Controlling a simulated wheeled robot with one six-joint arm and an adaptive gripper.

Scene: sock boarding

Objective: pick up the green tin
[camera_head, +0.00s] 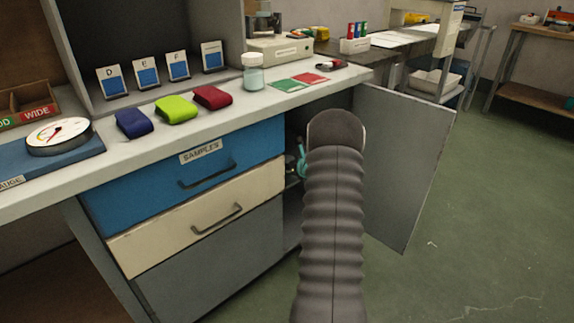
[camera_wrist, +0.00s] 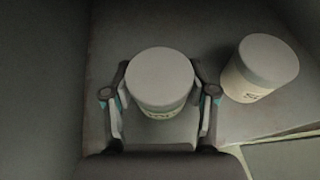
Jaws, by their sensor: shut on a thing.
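My gripper (camera_wrist: 160,105) is shut on a round tin (camera_wrist: 160,78) with a pale grey lid, one finger on each side of it. Only a narrow strip of its side shows below the lid, with a dark-lettered label and a faint greenish tint, so I take it as the green tin. In the head view my arm hides most of my gripper, and a teal part of it (camera_head: 302,160) shows inside the open cabinet. The tin is not visible there. I cannot tell whether the tin is clear of the shelf.
A second tin (camera_wrist: 262,68), cream with a pale lid, stands close to the right of my gripper. Grey cabinet walls enclose the space. The cabinet door (camera_head: 405,165) stands open to the right. The worktop (camera_head: 290,98) lies above the opening.

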